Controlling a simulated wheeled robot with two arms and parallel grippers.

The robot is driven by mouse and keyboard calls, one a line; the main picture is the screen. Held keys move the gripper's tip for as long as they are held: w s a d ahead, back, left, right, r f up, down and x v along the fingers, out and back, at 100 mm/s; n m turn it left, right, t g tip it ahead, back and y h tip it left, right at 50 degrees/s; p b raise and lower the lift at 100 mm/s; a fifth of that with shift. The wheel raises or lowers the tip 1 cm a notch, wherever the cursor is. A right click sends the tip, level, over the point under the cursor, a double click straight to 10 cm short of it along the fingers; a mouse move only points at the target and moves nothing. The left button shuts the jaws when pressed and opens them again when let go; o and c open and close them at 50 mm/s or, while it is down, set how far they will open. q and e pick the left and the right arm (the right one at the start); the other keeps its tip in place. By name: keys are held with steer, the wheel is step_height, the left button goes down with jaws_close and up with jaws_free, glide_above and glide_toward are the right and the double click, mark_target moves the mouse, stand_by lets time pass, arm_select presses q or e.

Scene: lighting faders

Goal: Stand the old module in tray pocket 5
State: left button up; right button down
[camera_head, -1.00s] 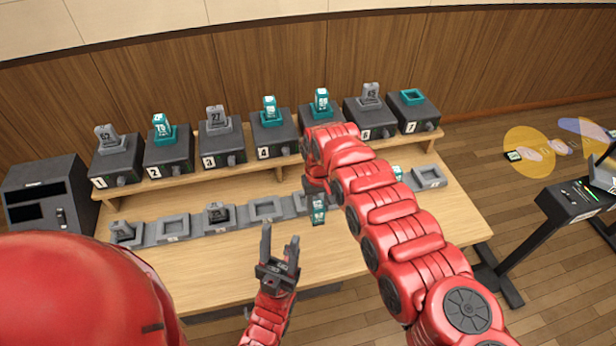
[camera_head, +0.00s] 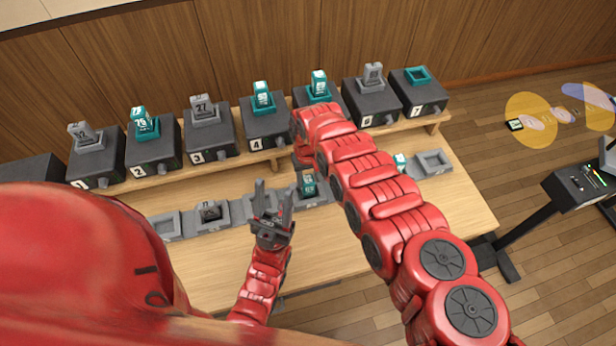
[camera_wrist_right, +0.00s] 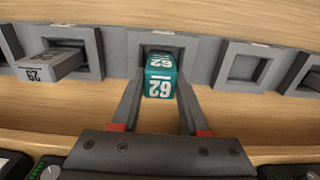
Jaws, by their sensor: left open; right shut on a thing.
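The old module is a teal block marked 62 (camera_wrist_right: 160,77), upright between the fingers of my right gripper (camera_wrist_right: 158,108), which is shut on it. In the head view the module (camera_head: 308,185) shows just below my right arm, which hides most of that gripper. The module is at a grey tray pocket (camera_wrist_right: 203,58), between an empty pocket and one holding a module marked 29 (camera_wrist_right: 50,66). Its lower end is hidden, so I cannot tell whether it rests on the pocket floor. My left gripper (camera_head: 273,188) is open and empty, in front of the tray row.
Numbered dark boxes stand on a raised shelf behind the tray, several holding modules; box 7 (camera_head: 419,102) has an empty teal socket. The right end pocket (camera_head: 447,164) is empty. The table front (camera_head: 400,235) is clear.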

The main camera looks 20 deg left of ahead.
steer(key=shift+s+f, duration=0.1)
steer(key=shift+f, duration=0.05)
steer(key=c, duration=0.9)
jaws_free()
steer(key=shift+s, duration=0.1)
steer(key=o, duration=0.3)
steer(key=shift+d, duration=0.1)
steer(key=shift+o, duration=0.9)
